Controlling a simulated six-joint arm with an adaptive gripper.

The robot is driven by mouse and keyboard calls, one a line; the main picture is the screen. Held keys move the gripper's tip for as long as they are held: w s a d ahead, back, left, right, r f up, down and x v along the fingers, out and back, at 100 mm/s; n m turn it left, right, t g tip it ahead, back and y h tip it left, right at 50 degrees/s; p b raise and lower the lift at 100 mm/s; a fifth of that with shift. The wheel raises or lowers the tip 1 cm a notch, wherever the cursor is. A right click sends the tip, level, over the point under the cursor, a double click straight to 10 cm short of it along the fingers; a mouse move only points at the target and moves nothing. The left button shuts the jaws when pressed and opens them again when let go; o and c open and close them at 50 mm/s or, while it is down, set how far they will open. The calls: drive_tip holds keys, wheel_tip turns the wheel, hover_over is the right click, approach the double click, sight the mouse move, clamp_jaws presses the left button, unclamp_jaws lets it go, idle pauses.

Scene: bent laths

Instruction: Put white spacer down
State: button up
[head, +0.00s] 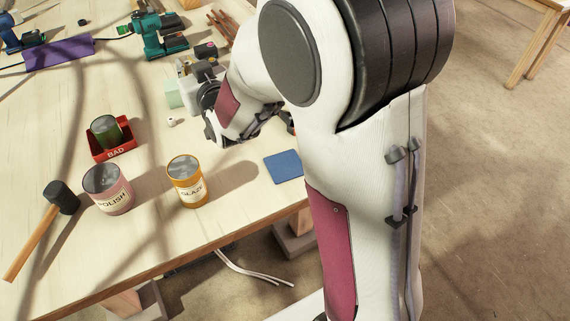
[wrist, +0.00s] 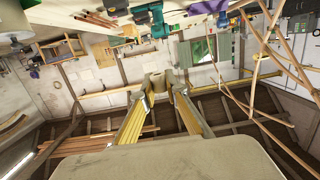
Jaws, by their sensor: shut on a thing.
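My gripper (wrist: 158,92) shows in the wrist view, with two long pale yellow fingers reaching away from the camera. It is shut on a small pale piece between the fingertips, the white spacer (wrist: 156,82) as far as I can tell. In the wrist view the picture is upside down, and the held piece is seen against the far wall, clear of the table. In the head view my wrist is above the table's right part, and what the fingers hold cannot be made out.
The table (head: 130,245) carries a red BAD tray (head: 125,153) with a green can, a pink POLISH can (head: 107,190), an orange GLAZE can (head: 187,182) and a mallet (head: 45,225). A small white piece (head: 171,122) lies near my wrist. A blue mat (head: 284,166) lies bare near the edge.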

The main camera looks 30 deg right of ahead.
drive_tip(key=shift+d, duration=1.55)
drive_tip(key=n+g+y, duration=0.2)
drive_tip(key=n+y, duration=0.3)
drive_tip(key=y, duration=0.2)
hover_over(285, 165)
wheel_tip(285, 165, down, 13)
drive_tip(key=shift+f, duration=0.15)
drive_tip(key=shift+f, duration=2.8)
drive_tip(key=shift+f, duration=2.05)
drive_tip(key=shift+f, duration=0.2)
